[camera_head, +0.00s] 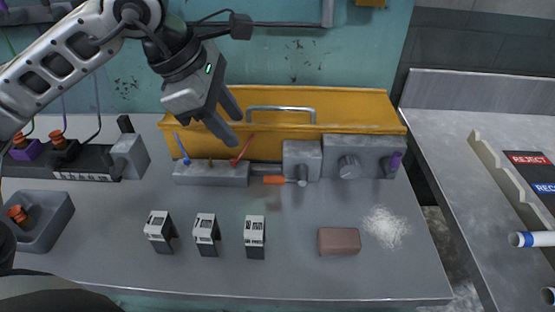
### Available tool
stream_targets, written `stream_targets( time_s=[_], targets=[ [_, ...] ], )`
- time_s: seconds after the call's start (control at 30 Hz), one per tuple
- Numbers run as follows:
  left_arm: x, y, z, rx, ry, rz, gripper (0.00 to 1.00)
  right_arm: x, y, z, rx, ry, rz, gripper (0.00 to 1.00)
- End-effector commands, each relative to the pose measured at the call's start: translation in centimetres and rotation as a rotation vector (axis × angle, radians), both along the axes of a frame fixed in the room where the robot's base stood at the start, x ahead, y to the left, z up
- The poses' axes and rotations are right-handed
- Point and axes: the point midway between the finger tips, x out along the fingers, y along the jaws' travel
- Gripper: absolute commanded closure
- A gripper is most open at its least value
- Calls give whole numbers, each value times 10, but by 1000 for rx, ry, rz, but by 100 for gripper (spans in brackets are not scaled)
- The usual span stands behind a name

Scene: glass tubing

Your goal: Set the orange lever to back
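The orange lever (273,180) is a short orange handle lying roughly level. It points left from a round grey pivot (302,182) at the foot of a grey box (301,160), in front of the yellow case. My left gripper (237,129) comes in from the upper left. Its two fingers are apart, with nothing seen between them. It hangs above and to the left of the orange lever, near the top of a red lever (243,150), and is apart from the orange lever. My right gripper is not in view.
A grey block (211,176) carries the red lever and a blue lever (182,147). Black-and-white blocks (206,234), a brown block (339,241) and white powder (385,227) lie in front. A yellow case (360,107) stands behind.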

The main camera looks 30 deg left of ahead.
Motion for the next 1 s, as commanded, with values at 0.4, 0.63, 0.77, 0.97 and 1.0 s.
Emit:
stream_targets(
  time_s=[0.4,0.63,0.77,0.97,1.0],
  targets=[
    [27,-24,-76,-11,9,-2,60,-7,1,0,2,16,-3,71],
    [41,-36,-116,-10,6,-3,60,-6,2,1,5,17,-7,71],
    [46,-40,-130,-11,5,-1,60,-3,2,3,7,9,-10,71],
    [49,-42,-138,-9,3,-2,60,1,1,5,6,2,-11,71],
    [50,-42,-138,-9,3,-2,60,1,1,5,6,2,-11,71]
  ],
)
